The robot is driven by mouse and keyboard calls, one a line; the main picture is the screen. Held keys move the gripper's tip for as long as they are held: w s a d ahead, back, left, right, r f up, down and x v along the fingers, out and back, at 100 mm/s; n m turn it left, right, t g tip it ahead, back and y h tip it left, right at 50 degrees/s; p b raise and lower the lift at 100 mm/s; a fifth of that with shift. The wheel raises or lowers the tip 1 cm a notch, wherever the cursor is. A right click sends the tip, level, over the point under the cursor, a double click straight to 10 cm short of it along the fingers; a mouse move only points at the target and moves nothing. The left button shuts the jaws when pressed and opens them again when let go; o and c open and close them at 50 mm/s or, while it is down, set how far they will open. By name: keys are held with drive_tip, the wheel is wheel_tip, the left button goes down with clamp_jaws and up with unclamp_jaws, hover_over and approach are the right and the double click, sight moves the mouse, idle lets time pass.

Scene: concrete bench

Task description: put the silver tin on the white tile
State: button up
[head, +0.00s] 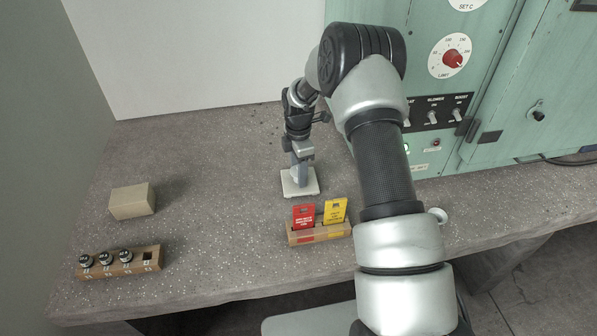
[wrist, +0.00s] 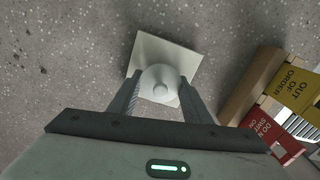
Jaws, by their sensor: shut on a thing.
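The white tile (wrist: 150,48) lies flat on the bench, and it also shows in the head view (head: 312,191) below my gripper. My gripper (wrist: 159,84) is shut on the silver tin (wrist: 160,73), a pale round tin with a small knob on its lid, with one finger on each side.
A wooden holder (head: 320,236) with a red card (head: 303,217) and a yellow card (head: 335,211) stands close in front of the tile. A cardboard box (head: 132,201) and a wooden rack (head: 120,264) of small dark-topped jars are at left. A green control panel (head: 440,95) stands behind.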

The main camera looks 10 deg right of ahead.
drive_tip(key=o, duration=1.1)
drive_tip(key=shift+f, duration=0.1)
drive_tip(key=shift+c, duration=0.2)
